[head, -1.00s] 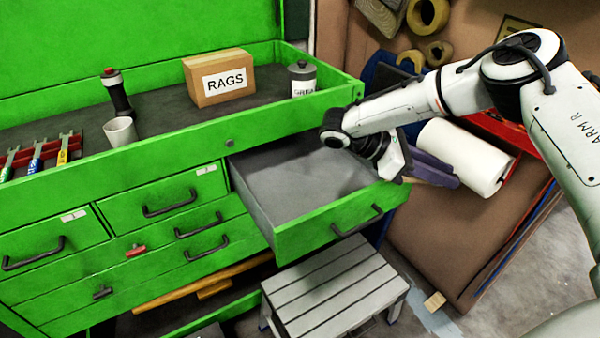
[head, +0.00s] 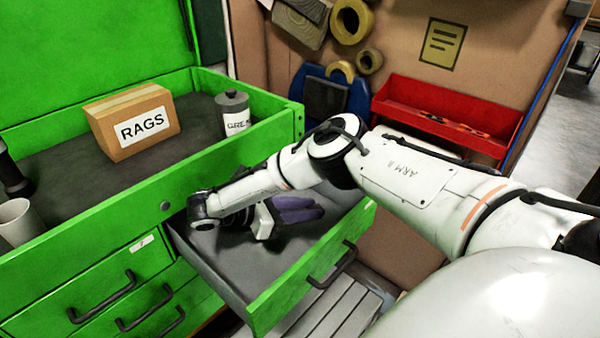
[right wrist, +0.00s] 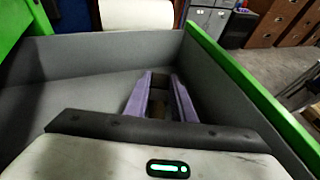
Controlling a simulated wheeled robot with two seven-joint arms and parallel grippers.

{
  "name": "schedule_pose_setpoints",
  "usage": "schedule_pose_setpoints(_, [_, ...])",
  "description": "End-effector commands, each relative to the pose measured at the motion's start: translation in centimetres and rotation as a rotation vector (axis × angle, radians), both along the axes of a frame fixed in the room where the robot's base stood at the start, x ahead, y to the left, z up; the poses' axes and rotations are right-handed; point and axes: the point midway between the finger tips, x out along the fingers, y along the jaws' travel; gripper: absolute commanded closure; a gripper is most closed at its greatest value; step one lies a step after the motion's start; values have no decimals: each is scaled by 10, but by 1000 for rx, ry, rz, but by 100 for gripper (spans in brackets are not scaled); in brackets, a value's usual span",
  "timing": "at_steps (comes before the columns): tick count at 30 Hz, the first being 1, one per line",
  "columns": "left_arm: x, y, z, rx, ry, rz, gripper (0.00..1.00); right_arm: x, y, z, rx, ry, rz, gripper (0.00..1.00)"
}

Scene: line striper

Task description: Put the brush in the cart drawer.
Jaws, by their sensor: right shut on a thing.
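The cart drawer (head: 225,268) is pulled out of the green cart and has a grey, empty-looking inside. My right gripper (head: 297,208), with purple fingers, is over the drawer. In the right wrist view the gripper (right wrist: 159,105) is between the drawer's grey walls (right wrist: 60,85). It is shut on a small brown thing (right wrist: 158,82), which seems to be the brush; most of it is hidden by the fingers. I cannot tell whether it touches the drawer floor. My left gripper is out of view.
On the cart top stand a RAGS box (head: 133,120), a grease can (head: 232,114) and a light cup (head: 17,222). A grey slatted step stool (head: 335,312) is below the drawer. A red tray (head: 450,112) is at the back wall. A white roll (right wrist: 136,14) is beyond the drawer.

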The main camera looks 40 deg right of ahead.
Motion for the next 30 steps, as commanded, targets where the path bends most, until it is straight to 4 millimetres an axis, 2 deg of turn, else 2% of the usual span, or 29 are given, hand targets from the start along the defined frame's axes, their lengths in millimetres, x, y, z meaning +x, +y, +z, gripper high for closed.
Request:
schedule_pose_setpoints(5, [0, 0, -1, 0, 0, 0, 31, -2, 0, -23, 1, 4, -3, 99])
schedule_pose_setpoints(10, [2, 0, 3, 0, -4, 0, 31, -1, 1, -38, 1, 1, -1, 99])
schedule_pose_setpoints(19, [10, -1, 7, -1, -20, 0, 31, -1, 0, -43, 1, 2, -1, 99])
schedule_pose_setpoints(20, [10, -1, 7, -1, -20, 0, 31, -1, 0, -43, 1, 2, -1, 76])
schedule_pose_setpoints(23, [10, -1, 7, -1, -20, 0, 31, -1, 0, -43, 0, 1, -1, 59])
schedule_pose_setpoints(30, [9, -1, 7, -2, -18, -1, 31, -1, -1, -42, -1, 1, -2, 59])
